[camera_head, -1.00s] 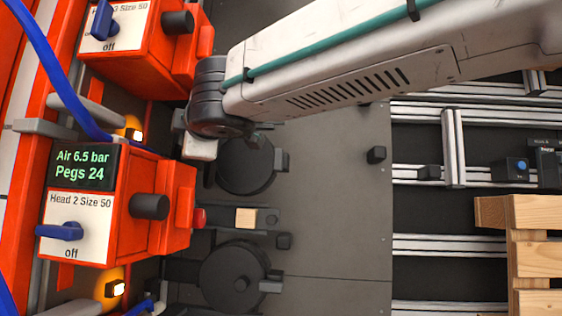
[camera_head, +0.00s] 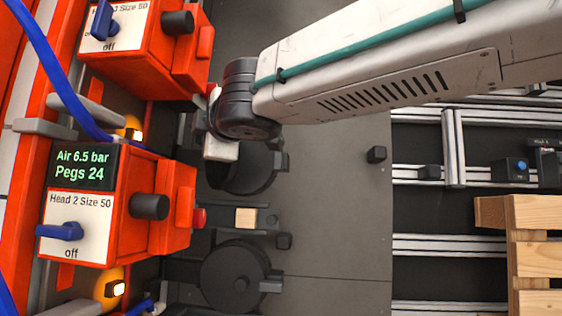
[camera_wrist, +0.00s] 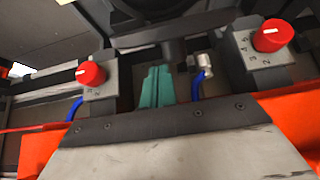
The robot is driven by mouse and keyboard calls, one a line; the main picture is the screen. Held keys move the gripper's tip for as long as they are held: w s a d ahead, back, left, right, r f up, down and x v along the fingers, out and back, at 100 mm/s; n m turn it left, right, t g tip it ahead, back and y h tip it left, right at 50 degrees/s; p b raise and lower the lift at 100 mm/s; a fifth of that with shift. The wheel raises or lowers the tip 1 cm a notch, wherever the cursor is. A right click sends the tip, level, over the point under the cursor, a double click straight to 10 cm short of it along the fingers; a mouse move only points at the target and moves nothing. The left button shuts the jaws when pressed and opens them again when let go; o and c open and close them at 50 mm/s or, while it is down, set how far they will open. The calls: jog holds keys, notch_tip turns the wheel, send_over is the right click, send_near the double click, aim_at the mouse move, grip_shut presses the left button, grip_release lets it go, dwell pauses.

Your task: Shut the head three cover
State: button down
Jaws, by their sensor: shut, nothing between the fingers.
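The orange head three unit (camera_head: 135,65) is at the upper left in the head view, its label partly cut off and its blue switch by "off". I cannot clearly make out its cover or how far open it is. My wrist hangs just right of and below this unit, hiding my fingers there. In the wrist view my gripper (camera_wrist: 160,72) shows as two teal fingers pressed together, with nothing between them. A dark crossbar (camera_wrist: 205,30) with a post below it is just beyond the fingertips; I cannot tell whether they touch.
The orange Head 2 unit (camera_head: 95,225) stands below at left. Dark round parts (camera_head: 235,275) lie beside it. Red knobs on grey blocks (camera_wrist: 98,93) flank my fingers. Blue hoses run nearby. A wooden pallet (camera_head: 530,255) is at lower right. The grey plate (camera_head: 340,220) is mostly bare.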

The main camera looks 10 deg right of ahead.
jog(key=shift+w+d+f, duration=0.1)
jog(key=shift+d+f, duration=0.15)
jog(key=shift+d, duration=0.75)
jog(key=shift+w+d+f, duration=0.1)
jog(key=shift+d+f, duration=0.1)
jog(key=shift+d, duration=0.95)
jog(key=shift+w+d+f, duration=0.25)
jog(key=shift+d, duration=0.3)
jog(key=shift+w+d+f, duration=0.2)
jog(key=shift+w+d, duration=0.05)
jog(key=shift+d, duration=0.35)
jog(key=shift+w+d+f, duration=0.25)
jog(key=shift+d, duration=0.3)
jog(key=shift+w, duration=0.1)
jog(key=s+a+r, duration=0.2)
jog(key=s+r, duration=0.2)
jog(key=s, duration=0.3)
jog(key=shift+s, duration=0.3)
dwell(0.3)
